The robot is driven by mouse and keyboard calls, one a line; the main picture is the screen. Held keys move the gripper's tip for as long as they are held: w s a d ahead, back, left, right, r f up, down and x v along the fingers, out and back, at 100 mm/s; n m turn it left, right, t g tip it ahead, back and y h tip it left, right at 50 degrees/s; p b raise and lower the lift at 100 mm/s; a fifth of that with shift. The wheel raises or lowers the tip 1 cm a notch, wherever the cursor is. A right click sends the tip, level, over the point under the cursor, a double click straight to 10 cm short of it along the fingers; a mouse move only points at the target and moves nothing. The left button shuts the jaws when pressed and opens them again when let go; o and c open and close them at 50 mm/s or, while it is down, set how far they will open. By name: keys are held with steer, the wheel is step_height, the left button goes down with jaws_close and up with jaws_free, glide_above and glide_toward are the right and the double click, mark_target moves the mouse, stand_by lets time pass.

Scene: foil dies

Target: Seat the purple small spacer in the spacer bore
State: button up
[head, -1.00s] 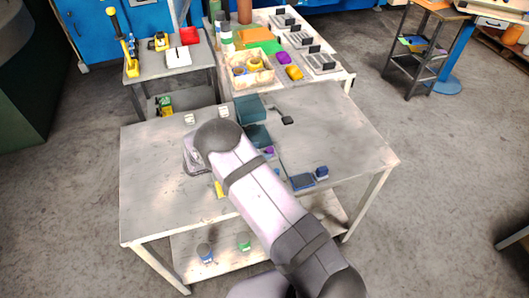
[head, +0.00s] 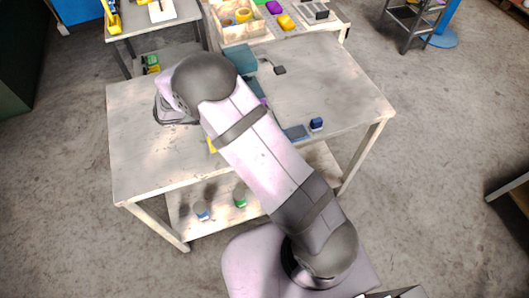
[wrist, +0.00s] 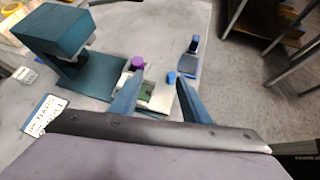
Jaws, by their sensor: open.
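In the wrist view a small purple piece (wrist: 138,63), which looks like the purple spacer, stands at the far edge of a pale plate (wrist: 158,97) with a green patch. In the head view only a sliver of purple (head: 263,101) shows beside my arm. My gripper (wrist: 160,76) is open, with two blue fingers reaching over the plate and nothing held between them. The purple piece is beyond the left fingertip, apart from it. A small blue piece (wrist: 171,77) sits near the right fingertip. I cannot make out the spacer bore.
A teal press-like stand (wrist: 55,35) rises to the left of the plate. A blue tray (wrist: 187,65) lies to the right, with a dark blue block (head: 317,124) by it in the head view. The table's right side (head: 345,80) is mostly clear.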

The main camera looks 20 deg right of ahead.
steer(key=s+r+m+g+y, duration=0.1)
steer(key=s+m+y, duration=0.4)
steer(key=s+m, duration=0.5)
steer(key=s+r+m+g+y, duration=0.1)
steer(key=s+r+m+y, duration=0.2)
steer(key=s+m, duration=0.7)
steer(key=s+y, duration=0.2)
steer(key=s, duration=0.1)
steer(key=shift+s+g, duration=0.35)
steer(key=shift+g, duration=0.05)
